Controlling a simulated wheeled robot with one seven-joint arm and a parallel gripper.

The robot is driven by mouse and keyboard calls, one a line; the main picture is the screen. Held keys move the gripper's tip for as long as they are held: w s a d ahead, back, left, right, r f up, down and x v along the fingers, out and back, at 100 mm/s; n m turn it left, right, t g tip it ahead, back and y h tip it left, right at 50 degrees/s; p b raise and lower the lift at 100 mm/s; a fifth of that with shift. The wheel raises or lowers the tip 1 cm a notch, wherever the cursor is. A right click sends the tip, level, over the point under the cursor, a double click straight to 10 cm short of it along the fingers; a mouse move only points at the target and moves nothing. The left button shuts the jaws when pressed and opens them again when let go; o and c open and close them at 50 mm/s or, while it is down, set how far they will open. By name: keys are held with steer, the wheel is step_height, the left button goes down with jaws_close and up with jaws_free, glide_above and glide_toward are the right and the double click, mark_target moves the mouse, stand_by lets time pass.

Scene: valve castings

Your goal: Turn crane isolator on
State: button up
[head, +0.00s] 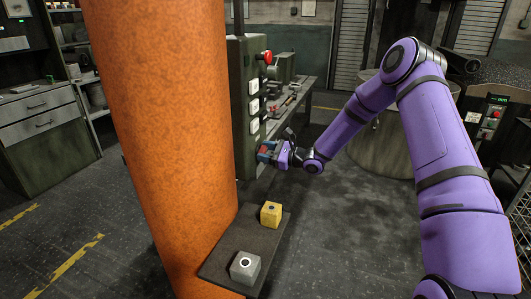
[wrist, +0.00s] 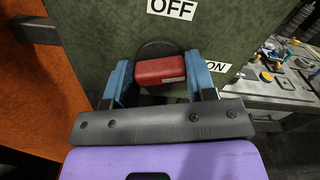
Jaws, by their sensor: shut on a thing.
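The crane isolator's red handle (wrist: 160,70) sits on a dark round mount on the green panel (wrist: 100,35). In the wrist view the handle lies nearly level across the picture, tilted slightly. An OFF label (wrist: 172,9) is above it and an ON label (wrist: 217,67) is to its right, partly hidden by a finger. My gripper (wrist: 158,73) is shut on the handle, with one blue finger at each end. In the head view my gripper (head: 270,152) is at the lower part of the green cabinet (head: 237,100); the handle is mostly hidden there.
An orange column (head: 165,140) stands close left of the cabinet. A low dark shelf (head: 262,243) below my gripper carries a yellow block (head: 271,214) and a grey block (head: 245,267). A red button (head: 267,57) juts from the cabinet. A workbench (wrist: 285,85) with tools is behind right.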

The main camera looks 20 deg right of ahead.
steer(key=shift+m, duration=2)
steer(key=shift+f, duration=0.1)
steer(key=o, duration=0.9)
steer(key=shift+o, duration=0.2)
steer(key=shift+d, duration=0.1)
steer(key=v, duration=1)
steer(key=shift+s+d, duration=0.2)
steer(key=shift+d, duration=0.1)
